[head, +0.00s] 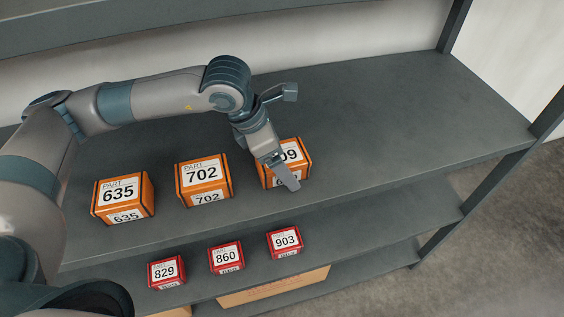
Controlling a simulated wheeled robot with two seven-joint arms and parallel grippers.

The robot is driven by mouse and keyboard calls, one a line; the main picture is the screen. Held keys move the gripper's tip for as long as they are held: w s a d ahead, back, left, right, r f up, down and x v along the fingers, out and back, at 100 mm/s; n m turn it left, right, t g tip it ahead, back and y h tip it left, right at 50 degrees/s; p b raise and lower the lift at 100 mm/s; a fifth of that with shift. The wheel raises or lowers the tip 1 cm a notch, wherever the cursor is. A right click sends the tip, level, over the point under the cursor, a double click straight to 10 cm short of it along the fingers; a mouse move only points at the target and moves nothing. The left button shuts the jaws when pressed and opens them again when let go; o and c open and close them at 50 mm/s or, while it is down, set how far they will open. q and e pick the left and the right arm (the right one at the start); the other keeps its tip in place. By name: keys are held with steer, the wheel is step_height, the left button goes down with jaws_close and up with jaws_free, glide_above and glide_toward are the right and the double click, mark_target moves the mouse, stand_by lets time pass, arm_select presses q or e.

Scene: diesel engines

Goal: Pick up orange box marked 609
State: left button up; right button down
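The orange box marked 609 (300,159) stands at the right end of a row of orange boxes on the grey shelf. Its label is partly hidden by my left gripper; the digits "09" show on the upper label. My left gripper (288,184) comes from above, and its visible finger reaches down in front of the box's label side. Whether it touches the box, and whether the fingers are open, I cannot tell. My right gripper is not in view.
Orange boxes 702 (203,180) and 635 (122,197) stand to the left on the same shelf (400,120). Red boxes 829 (166,272), 860 (226,257) and 903 (285,242) stand on the shelf below. The upper shelf is clear to the right. A shelf post (455,25) rises at the back right.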

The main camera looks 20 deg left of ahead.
arm_select(q)
steer(key=c, duration=1.5)
steer(key=shift+c, duration=0.2)
steer(key=shift+r, duration=0.1)
